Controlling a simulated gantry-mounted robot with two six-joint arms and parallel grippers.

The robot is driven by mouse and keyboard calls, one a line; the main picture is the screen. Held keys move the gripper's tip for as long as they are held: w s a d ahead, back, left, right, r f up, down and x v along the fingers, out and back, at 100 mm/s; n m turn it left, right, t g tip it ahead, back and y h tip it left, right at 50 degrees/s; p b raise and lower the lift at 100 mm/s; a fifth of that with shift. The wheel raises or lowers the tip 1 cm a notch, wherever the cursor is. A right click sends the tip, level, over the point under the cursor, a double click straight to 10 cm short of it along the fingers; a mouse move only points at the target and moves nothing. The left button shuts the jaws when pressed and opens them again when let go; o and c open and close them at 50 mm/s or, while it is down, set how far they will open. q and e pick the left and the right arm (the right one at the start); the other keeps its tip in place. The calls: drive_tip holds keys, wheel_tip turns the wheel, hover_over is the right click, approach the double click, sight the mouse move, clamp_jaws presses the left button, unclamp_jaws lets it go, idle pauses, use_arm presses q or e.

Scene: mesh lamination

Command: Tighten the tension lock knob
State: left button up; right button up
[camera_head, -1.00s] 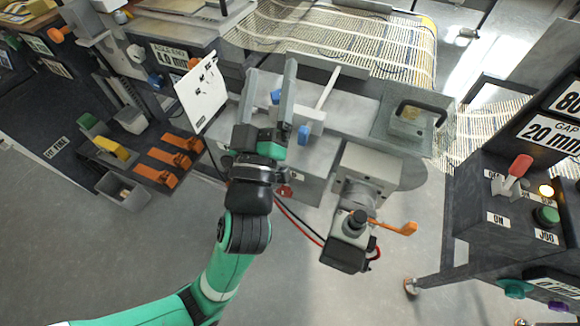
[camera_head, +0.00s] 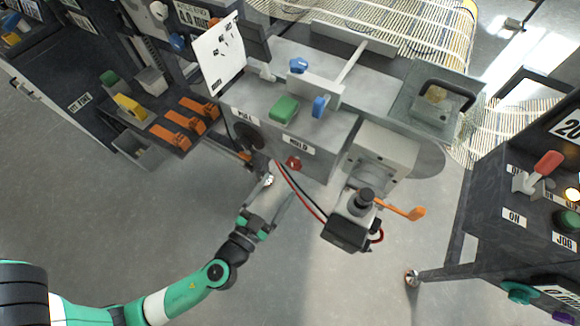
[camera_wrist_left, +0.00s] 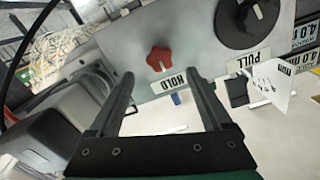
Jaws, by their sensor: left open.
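A red lobed knob (camera_head: 293,163) sits on the front face of the grey machine block, by a HOLD label; I take it for the tension lock knob. In the left wrist view the red knob (camera_wrist_left: 163,60) shows beyond my fingertips and between them, not touched. A round black knob (camera_head: 248,136) by a PULL label is to its left; it also shows in the left wrist view (camera_wrist_left: 248,18). My left gripper (camera_head: 266,178) is open and empty, low in front of that face. My right gripper is not in view.
On top of the block are a green block (camera_head: 285,109) and two blue knobs (camera_head: 319,106) (camera_head: 298,65). A motor unit (camera_head: 347,228) with an orange lever and red and black cables stands close on the right. Open floor lies in front.

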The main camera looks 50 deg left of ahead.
sight(292, 167)
use_arm(q)
drive_tip(key=x, duration=0.7)
drive_tip(key=shift+w+p, duration=0.3)
drive_tip(key=shift+p, duration=0.05)
clamp_jaws()
